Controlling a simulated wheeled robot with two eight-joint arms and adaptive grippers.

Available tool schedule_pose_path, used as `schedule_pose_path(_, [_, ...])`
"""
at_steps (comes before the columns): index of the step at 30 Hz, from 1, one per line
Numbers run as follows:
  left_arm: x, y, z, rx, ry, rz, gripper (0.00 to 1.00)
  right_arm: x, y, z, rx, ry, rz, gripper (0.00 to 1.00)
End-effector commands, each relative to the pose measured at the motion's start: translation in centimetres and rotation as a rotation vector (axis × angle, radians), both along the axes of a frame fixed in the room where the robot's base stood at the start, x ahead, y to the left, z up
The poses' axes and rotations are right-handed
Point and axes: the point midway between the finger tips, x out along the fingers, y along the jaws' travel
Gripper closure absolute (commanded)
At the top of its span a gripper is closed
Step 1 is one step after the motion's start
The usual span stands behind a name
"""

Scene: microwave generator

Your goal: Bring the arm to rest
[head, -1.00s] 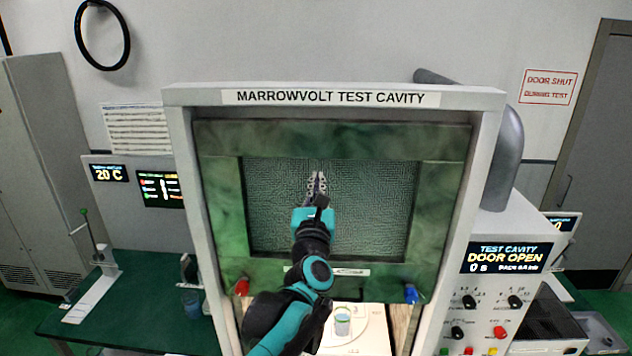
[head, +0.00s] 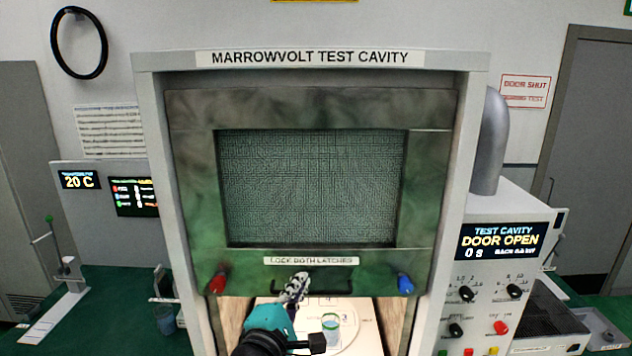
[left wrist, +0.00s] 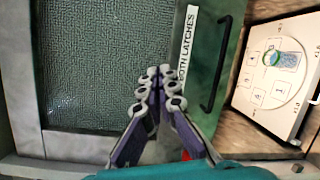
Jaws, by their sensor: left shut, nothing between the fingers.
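My left gripper (head: 297,283) is shut and empty in the head view. My right gripper is not in view.
Below the door, the opening shows a white plate (head: 350,342) bearing a cup (head: 331,327) with bluish contents. A red latch (head: 217,282) and a blue latch (head: 405,284) flank the door's lower edge. The control panel (head: 500,240) at right reads DOOR OPEN.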

Motion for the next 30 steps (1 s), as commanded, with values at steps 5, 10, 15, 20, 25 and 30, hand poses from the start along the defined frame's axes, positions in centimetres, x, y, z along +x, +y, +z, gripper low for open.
schedule_pose_path(5, [-4.1, 2.8, -15.4, 0.655, 0.07, -0.132, 1.0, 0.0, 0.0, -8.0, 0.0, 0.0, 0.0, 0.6])
schedule_pose_path(10, [-8.7, 6.8, -27.5, 1.179, 0.163, -0.321, 1.0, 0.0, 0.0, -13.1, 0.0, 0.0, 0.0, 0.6])
schedule_pose_path(15, [-13.5, 11.0, -36.5, 1.555, 0.259, -0.54, 1.0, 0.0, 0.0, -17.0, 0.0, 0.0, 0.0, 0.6])
schedule_pose_path(20, [-16.5, 13.6, -40.7, 1.734, 0.316, -0.69, 1.0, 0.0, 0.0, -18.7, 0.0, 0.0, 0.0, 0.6])
schedule_pose_path(25, [-17.4, 14.3, -41.5, 1.783, 0.334, -0.739, 1.0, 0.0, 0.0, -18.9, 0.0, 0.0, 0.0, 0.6])
schedule_pose_path(30, [-17.3, 14.3, -41.3, 1.781, 0.332, -0.739, 1.0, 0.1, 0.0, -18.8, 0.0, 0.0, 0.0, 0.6])
